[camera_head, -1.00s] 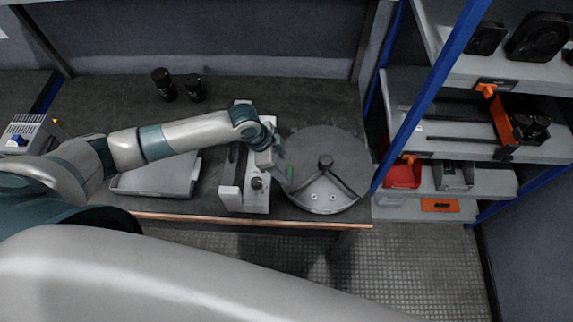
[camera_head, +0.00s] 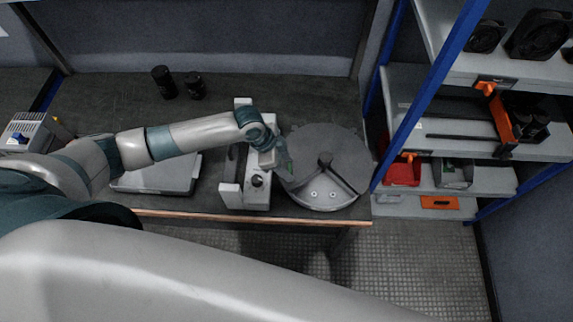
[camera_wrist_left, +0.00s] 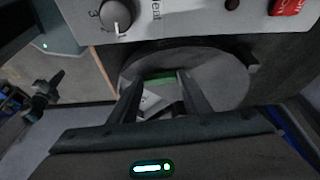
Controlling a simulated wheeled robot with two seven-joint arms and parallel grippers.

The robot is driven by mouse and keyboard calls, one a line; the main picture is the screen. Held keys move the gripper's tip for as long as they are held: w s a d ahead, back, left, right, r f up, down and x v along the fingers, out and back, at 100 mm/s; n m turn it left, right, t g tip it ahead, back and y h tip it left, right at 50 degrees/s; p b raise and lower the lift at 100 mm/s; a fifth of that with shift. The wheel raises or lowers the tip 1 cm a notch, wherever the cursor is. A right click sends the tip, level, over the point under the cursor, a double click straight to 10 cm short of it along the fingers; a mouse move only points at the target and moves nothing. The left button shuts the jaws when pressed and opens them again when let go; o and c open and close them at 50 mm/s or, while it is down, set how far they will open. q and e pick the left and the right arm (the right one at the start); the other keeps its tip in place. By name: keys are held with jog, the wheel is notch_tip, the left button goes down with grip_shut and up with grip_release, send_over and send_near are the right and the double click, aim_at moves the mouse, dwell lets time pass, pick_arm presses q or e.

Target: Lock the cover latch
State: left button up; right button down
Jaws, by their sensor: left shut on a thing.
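A round grey drum (camera_head: 345,143) with a flat cover and dark centre hub (camera_head: 325,158) stands at the table's right end. My left gripper (camera_head: 287,168) is at the drum's left edge. In the left wrist view its fingers (camera_wrist_left: 160,90) stand apart, shut on a small part mostly hidden between them. A green strip (camera_wrist_left: 158,77) shows between the fingertips against the drum (camera_wrist_left: 220,80). I cannot make out the latch's shape. My right gripper is out of view.
A white device with a dark knob (camera_head: 257,181) stands just left of the drum; its dial (camera_wrist_left: 116,15) is close in the left wrist view. A blue-framed shelf (camera_head: 428,85) is on the right.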

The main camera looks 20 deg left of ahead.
pick_arm(q)
jog(key=shift+m+b, duration=0.3)
jog(key=shift+m, duration=0.2)
jog(key=o, duration=1)
jog(key=shift+o, duration=0.2)
jog(key=shift+a+r, duration=0.1)
jog(key=shift+r, duration=0.05)
jog(key=shift+a+r, duration=0.25)
jog(key=shift+r, duration=0.25)
jog(key=b+v, duration=0.4)
jog(key=v, duration=1.2)
jog(key=shift+w+b, duration=0.25)
jog(key=shift+b, duration=0.15)
